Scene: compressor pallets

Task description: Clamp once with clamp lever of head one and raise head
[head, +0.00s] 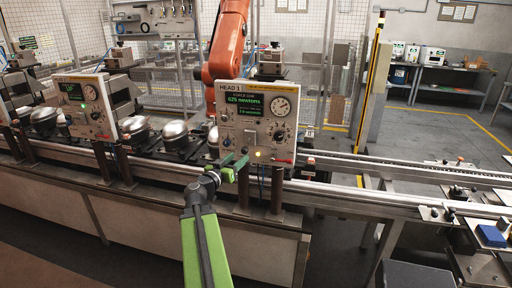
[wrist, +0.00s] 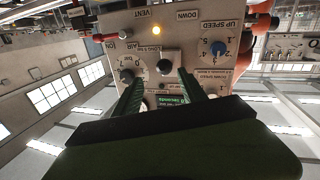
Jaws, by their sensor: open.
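The head one panel (head: 252,125), marked HEAD 1, faces me in the head view, with a green display reading 625 newtons, a round gauge and a lit amber lamp. My green gripper (head: 236,164) is at the panel's lower left. In the wrist view the panel (wrist: 200,22) appears upside down. My gripper (wrist: 160,76) is open there, its fingers on either side of a dark square-ended knob or lever (wrist: 169,63). I cannot read its label or tell whether the fingers touch it. A red-tipped lever (wrist: 108,37) sits to its left.
A second panel (head: 84,108) stands to the left. Rounded metal compressors (head: 175,134) sit on the line between the panels. An orange robot arm (head: 226,45) rises behind. Conveyor rails (head: 400,175) run right. A blue block (head: 491,236) lies at far right.

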